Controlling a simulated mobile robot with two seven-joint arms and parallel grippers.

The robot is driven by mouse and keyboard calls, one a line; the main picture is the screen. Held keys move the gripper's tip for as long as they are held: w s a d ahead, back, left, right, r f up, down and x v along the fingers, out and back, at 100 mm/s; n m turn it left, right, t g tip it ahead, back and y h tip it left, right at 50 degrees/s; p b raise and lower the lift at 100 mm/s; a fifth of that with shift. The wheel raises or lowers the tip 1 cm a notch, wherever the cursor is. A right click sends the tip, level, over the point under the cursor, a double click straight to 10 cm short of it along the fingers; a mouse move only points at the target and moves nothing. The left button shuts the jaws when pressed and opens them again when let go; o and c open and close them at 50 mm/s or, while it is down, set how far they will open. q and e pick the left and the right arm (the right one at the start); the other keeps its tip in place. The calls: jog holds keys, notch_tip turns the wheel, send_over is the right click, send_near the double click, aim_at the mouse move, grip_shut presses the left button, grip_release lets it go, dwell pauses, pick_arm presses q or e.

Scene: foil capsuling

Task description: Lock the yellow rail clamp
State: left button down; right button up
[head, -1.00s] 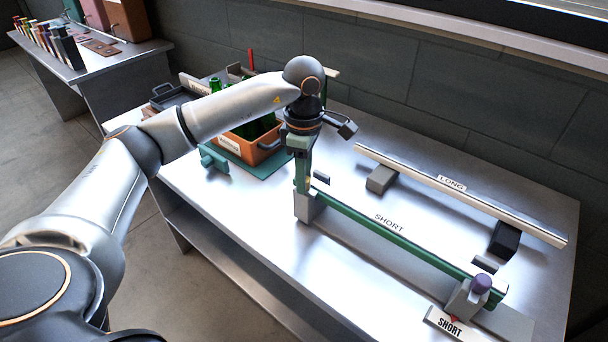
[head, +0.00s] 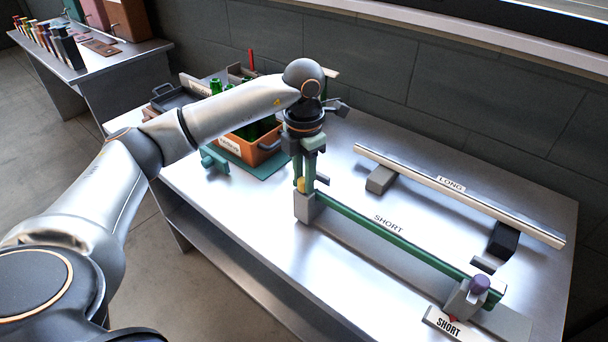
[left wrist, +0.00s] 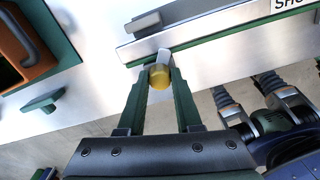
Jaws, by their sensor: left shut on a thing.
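The yellow rail clamp (head: 301,184) is a small rounded knob at the near left end of the green SHORT rail (head: 390,236). It also shows in the left wrist view (left wrist: 159,77), beside a pale grey end block. My left gripper (head: 308,182) points down at it, with its green fingers on either side. In the left wrist view my left gripper (left wrist: 159,74) is shut on the yellow clamp. The fingers partly hide the clamp in the head view.
A purple knob (head: 480,284) sits at the SHORT rail's right end, by a SHORT sign (head: 449,322). The LONG rail (head: 455,192) lies behind on supports. An orange crate (head: 262,152) with green bottles stands at the back left. Bare steel table lies between the rails.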

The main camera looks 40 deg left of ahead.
aim_at(303, 180)
pick_arm(q)
jog(key=n, duration=0.6)
jog(key=shift+r+p, duration=0.1)
jog(key=shift+p, duration=0.2)
jog(key=shift+n, duration=0.3)
jog(key=c, duration=0.6)
grip_release()
notch_tip(303, 180, up, 12)
jog(key=shift+r+p, duration=0.2)
jog(key=shift+p, duration=0.15)
jog(key=shift+s, duration=0.1)
